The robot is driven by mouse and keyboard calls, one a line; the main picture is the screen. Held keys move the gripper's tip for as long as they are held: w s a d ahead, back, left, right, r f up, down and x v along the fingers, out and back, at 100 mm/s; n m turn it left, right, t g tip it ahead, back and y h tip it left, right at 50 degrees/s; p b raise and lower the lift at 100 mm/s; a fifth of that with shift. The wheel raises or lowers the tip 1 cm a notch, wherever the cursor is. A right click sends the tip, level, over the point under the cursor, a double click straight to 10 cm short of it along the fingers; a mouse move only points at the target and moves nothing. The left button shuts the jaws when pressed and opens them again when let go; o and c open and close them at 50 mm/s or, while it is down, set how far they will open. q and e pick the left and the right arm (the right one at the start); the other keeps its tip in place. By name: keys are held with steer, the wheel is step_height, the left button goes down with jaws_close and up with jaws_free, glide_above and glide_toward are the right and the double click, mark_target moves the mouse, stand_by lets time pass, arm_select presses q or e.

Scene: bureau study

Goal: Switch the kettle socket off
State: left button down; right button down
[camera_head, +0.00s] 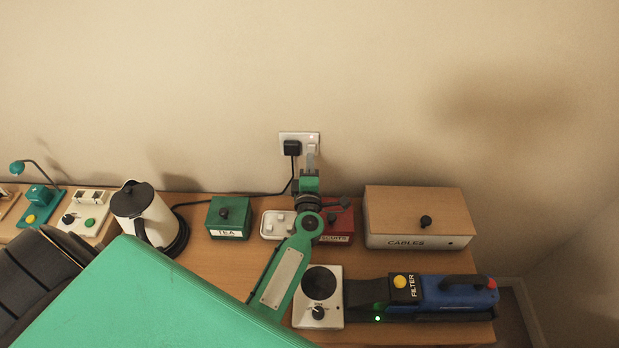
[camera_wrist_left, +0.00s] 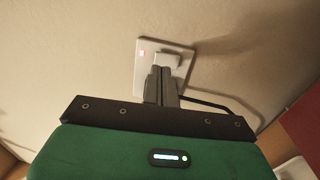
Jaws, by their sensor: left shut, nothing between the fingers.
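The white kettle socket (camera_head: 299,135) is on the wall above the desk. A black plug (camera_head: 291,148) sits in its left half, and its cable runs down and left toward the white kettle (camera_head: 145,215). The switch side is at the right of the plate. My left gripper (camera_head: 310,158) is shut and empty, its fingertips at the lower right of the socket. In the left wrist view the fingers (camera_wrist_left: 161,82) overlap the lower part of the socket plate (camera_wrist_left: 143,70); a small red patch shows on the plate. Whether they touch it I cannot tell. My right gripper is out of view.
A green TEA box (camera_head: 230,218), a white tray (camera_head: 273,224) and a red box (camera_head: 338,226) stand near my left arm. A wooden-topped CABLES box (camera_head: 420,215) is to the right. A hotplate (camera_head: 319,295) and a blue FILTER device (camera_head: 455,292) are in front. The wall above is clear.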

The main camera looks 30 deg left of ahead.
mark_target(312, 149)
arm_select(q)
steer(key=shift+x, duration=0.9)
steer(key=shift+w+a, duration=0.15)
steer(key=shift+w, duration=0.05)
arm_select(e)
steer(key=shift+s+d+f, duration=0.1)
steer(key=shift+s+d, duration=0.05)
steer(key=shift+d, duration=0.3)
